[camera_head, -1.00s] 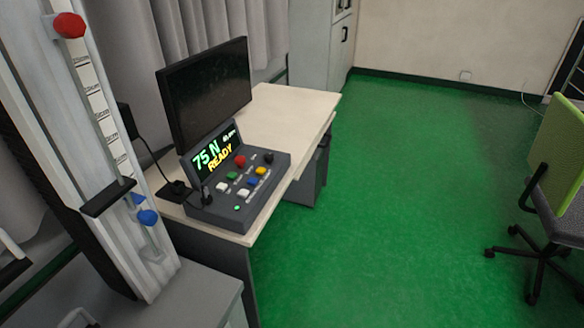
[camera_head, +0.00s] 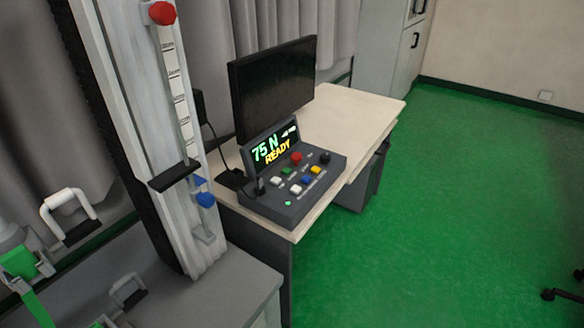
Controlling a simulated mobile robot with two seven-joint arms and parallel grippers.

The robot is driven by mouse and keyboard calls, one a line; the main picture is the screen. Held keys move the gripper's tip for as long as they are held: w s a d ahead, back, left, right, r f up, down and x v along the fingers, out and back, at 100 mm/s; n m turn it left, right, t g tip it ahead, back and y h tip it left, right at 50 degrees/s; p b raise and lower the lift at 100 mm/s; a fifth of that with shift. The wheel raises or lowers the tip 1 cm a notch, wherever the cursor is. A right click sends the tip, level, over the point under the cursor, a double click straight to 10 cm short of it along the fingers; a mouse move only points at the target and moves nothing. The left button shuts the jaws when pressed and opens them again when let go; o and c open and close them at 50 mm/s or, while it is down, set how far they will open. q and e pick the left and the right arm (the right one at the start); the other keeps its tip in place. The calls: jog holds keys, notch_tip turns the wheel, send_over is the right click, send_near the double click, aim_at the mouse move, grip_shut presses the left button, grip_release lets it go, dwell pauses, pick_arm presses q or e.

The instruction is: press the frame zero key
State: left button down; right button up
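The control box (camera_head: 266,208) is a dark grey console at the near left of a pale desk. Its lit display (camera_head: 271,148) reads "75 N" and "READY". Its sloped top carries a white key (camera_head: 276,181), a green key (camera_head: 286,171), a red button (camera_head: 296,158), a second white key (camera_head: 296,189), a blue key (camera_head: 307,180), a yellow key (camera_head: 316,170) and a black knob (camera_head: 325,157). A small green light (camera_head: 288,203) glows near its front edge. The key labels are too small to read, so I cannot tell which is frame zero. Neither gripper is in view.
A tall drop tower (camera_head: 150,120) with a red knob (camera_head: 162,13) and blue knob (camera_head: 205,200) stands left of the box. A black monitor (camera_head: 275,85) stands behind it. White handles (camera_head: 70,208) are at lower left. Green floor (camera_head: 450,200) on the right is largely clear.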

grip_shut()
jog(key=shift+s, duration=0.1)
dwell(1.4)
